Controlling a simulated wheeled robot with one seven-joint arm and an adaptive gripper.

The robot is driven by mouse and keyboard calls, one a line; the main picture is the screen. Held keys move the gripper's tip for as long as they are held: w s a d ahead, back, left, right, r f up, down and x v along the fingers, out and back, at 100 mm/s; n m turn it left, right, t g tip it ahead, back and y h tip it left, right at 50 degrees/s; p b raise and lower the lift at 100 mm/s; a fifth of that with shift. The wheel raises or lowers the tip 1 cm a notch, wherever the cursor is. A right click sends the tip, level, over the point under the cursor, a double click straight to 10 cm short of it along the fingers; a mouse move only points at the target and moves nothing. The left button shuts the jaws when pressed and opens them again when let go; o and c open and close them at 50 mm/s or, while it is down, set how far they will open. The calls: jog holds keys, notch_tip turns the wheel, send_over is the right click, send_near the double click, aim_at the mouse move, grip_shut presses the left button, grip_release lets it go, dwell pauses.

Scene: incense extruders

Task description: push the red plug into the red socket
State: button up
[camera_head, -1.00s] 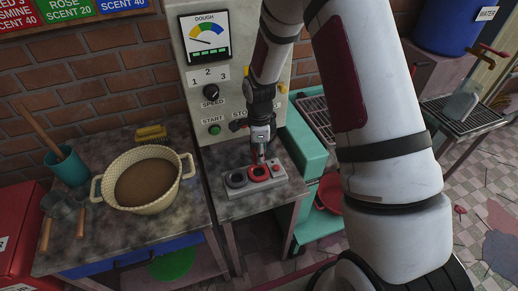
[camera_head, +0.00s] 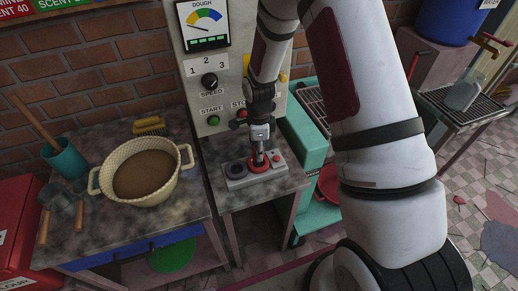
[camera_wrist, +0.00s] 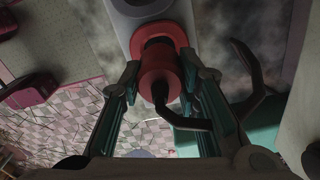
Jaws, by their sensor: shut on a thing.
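The red socket (camera_head: 257,168) is a ring on the grey socket box, which lies on the small table under the machine panel. My gripper (camera_head: 259,147) points down right above it. In the wrist view the red plug (camera_wrist: 160,84), with a dark cable at its near end, sits between my two fingers, which are shut on it. The plug is lined up with the red socket (camera_wrist: 181,36). A dark neck shows between the plug's body and the red rim; I cannot tell how deep the plug sits.
The grey box (camera_head: 232,183) also has a dark grey socket (camera_head: 237,171) on the left and a small red button (camera_head: 277,159). The machine panel (camera_head: 224,75) stands close behind. A dough pot (camera_head: 145,197) stands on the left table. A teal frame (camera_head: 304,140) is on the right.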

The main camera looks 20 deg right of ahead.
jog(key=shift+d+f+b, duration=0.1)
jog(key=shift+f+b, duration=0.35)
jog(key=shift+f, duration=1.05)
dwell(0.7)
jog(key=o, duration=1.2)
jog(key=shift+o, duration=0.2)
notch_tip(320, 180, up, 13)
jog(key=shift+f, duration=0.2)
jog(key=s+r+n+t, duration=0.25)
jog(key=r+n, duration=0.25)
jog(key=r, duration=0.6)
jog(key=s+r+n+t, duration=0.1)
jog(key=s+r+n, duration=0.7)
jog(key=s, duration=0.2)
jog(key=s+r+n+t, duration=0.2)
jog(key=s+r+n, duration=0.5)
jog(key=s, duration=0.4)
jog(key=shift+a+r+n, duration=0.2)
jog(key=shift+r+n, duration=0.15)
jog(key=shift+n, duration=0.15)
